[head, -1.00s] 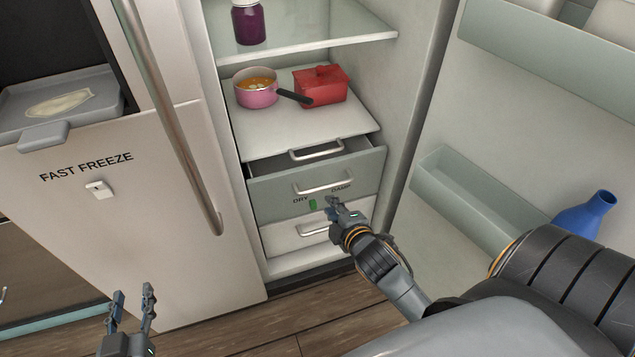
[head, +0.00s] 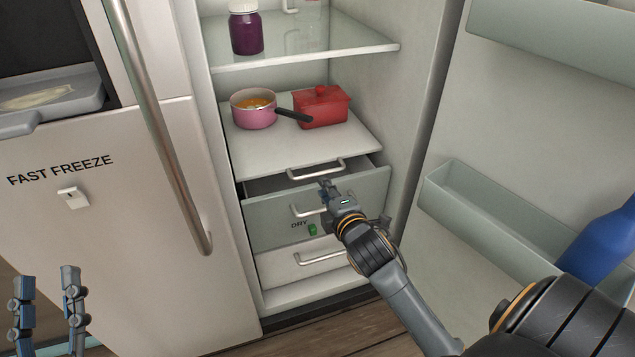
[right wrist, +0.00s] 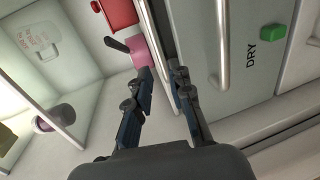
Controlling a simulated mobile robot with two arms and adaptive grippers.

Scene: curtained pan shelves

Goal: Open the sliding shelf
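The sliding shelf (head: 290,150) is a white board in the open fridge, with a metal bar handle (head: 316,169) on its front edge. It carries a pink pan (head: 252,112) and a red lidded dish (head: 322,108). My right gripper (head: 326,188) is just below and in front of that handle. In the right wrist view its fingers (right wrist: 162,76) are open, and the shelf handle (right wrist: 156,50) runs between them in the picture; I cannot tell whether they touch it. My left gripper (head: 47,285) is open and empty at the lower left, away from the shelf.
Below the shelf is a grey drawer (head: 270,222), slightly open, with its own handle and a green slider (head: 312,229). A white drawer (head: 280,268) is lower. The freezer door handle (head: 165,140) is left; the fridge door bin (head: 490,215) is right. A purple jar (head: 246,30) stands above.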

